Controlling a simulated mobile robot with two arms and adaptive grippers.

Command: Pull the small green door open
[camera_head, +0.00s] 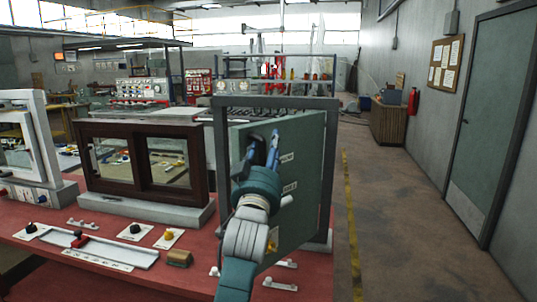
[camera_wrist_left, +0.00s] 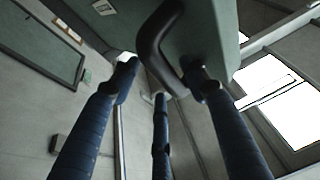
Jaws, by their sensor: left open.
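The small green door (camera_head: 308,165) stands partly open in its dark grey frame (camera_head: 332,130). It is angled out toward me, with its right edge at the frame's right post. My left gripper (camera_head: 264,148) is at the door's face near its left side, with its blue fingers pointing at the panel. In the left wrist view the green door panel (camera_wrist_left: 215,30) is at the top. A black curved handle (camera_wrist_left: 153,42) reaches down from it between the spread fingertips of my left gripper (camera_wrist_left: 162,80). I cannot tell whether a finger touches the handle. My right gripper is out of view.
A brown framed sliding window (camera_head: 140,188) stands left of the door on the red table (camera_head: 190,265), with a white framed window (camera_head: 38,120) further left. Knobs and a slider rail (camera_head: 130,258) lie in front. The floor (camera_head: 410,240) to the right is clear.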

